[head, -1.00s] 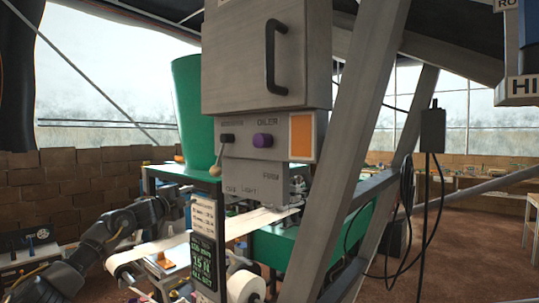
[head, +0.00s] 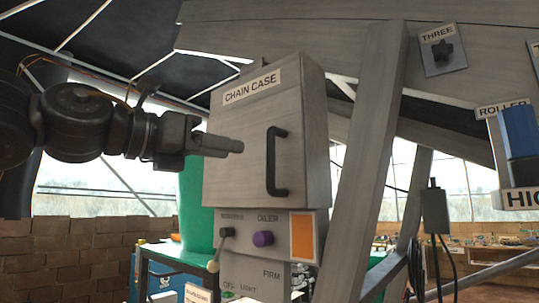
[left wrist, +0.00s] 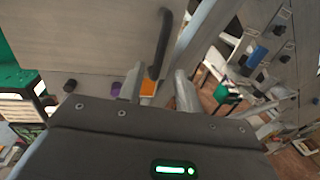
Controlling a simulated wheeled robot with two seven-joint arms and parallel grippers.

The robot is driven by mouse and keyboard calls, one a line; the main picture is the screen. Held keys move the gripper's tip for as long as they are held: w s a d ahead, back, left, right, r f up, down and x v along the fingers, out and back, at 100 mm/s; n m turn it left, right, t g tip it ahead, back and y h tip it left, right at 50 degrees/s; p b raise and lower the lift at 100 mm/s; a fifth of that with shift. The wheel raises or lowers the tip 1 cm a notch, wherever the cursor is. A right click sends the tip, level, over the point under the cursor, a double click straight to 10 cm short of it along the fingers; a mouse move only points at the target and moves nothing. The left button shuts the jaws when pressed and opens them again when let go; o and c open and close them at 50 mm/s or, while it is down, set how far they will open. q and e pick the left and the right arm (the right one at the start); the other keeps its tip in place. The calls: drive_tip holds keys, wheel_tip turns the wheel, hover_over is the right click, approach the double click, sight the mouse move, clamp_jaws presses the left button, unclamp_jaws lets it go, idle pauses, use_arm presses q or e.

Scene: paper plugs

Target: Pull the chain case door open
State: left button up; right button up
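The chain case (head: 235,150) is a grey metal box with a labelled front door (head: 297,120). A black vertical bar handle (head: 272,162) is on the door; it also shows in the left wrist view (left wrist: 161,45). The door looks shut. My left gripper (head: 238,147) is in front of the door, left of the handle in the head view. In the left wrist view my left gripper (left wrist: 156,84) is open and empty, its fingers apart with the handle beyond the gap. The handle does not look gripped. My right gripper is not in view.
Below the case is a panel with a purple knob (head: 263,239), a small lever (head: 213,265) and an orange plate (head: 302,237). A slanted grey beam (head: 372,150) stands just right of the case. A blue roller control (head: 518,132) is farther right.

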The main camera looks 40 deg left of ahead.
sight(267, 155)
use_arm(q)
drive_tip(key=w+p, duration=0.1)
drive_tip(key=w, duration=0.2)
drive_tip(key=w+d+p, duration=0.1)
drive_tip(key=w+p, duration=0.1)
drive_tip(key=w, duration=0.1)
drive_tip(key=w+p, duration=0.1)
drive_tip(key=w, duration=0.2)
drive_tip(key=shift+w+d+r, duration=0.1)
drive_tip(key=shift+w+d, duration=0.1)
drive_tip(key=shift+d, duration=0.15)
drive_tip(key=shift+w+d+p, duration=0.1)
drive_tip(key=shift+w+p, duration=0.3)
drive_tip(key=shift+w, duration=0.1)
clamp_jaws()
